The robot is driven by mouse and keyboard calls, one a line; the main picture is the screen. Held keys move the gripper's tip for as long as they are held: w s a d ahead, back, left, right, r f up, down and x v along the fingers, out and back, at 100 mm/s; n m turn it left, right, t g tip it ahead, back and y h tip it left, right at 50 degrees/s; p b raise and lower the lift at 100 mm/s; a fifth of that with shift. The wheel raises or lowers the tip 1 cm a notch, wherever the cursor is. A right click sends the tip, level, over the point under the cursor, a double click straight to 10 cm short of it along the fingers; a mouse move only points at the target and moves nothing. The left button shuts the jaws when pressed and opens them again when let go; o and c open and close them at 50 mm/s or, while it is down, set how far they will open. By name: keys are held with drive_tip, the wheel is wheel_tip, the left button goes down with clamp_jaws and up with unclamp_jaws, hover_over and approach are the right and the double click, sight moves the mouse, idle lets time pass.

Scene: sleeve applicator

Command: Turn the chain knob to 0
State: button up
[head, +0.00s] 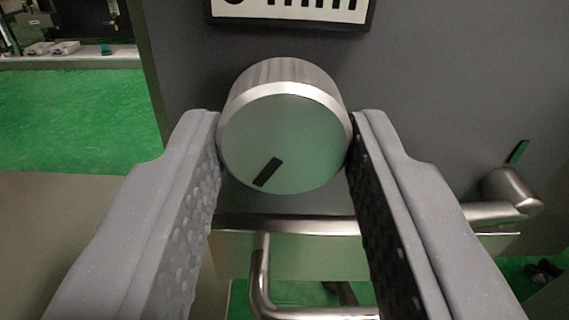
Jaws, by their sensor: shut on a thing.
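The chain knob (285,125) is a round silver knob with a ridged rim, on a dark grey panel in the upper middle of the head view. A short black mark on its face lies near the lower left edge, slanting down to the left. My gripper (285,140) is shut on the knob, with one grey finger against its left side and the other against its right side. A sign (290,10) above the knob is cut off by the top edge, so only the lower part of its black lettering shows.
Below the knob are a metal ledge (290,225) and a bent metal tube (262,285). A metal handle (510,195) sticks out at the right, near a small green marker (517,152). Green floor (70,120) lies open at the left, with a shelf behind it.

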drive_tip(key=shift+d+n, duration=0.15)
drive_tip(key=shift+n, duration=0.35)
drive_tip(key=o, duration=1)
drive_tip(key=shift+s, duration=0.2)
drive_tip(key=shift+s+p, duration=0.45)
drive_tip(key=shift+s, duration=1.2)
drive_tip(key=p, duration=0.1)
approach(287, 157)
drive_tip(key=shift+s+f, duration=0.15)
drive_tip(key=shift+s, duration=2.45)
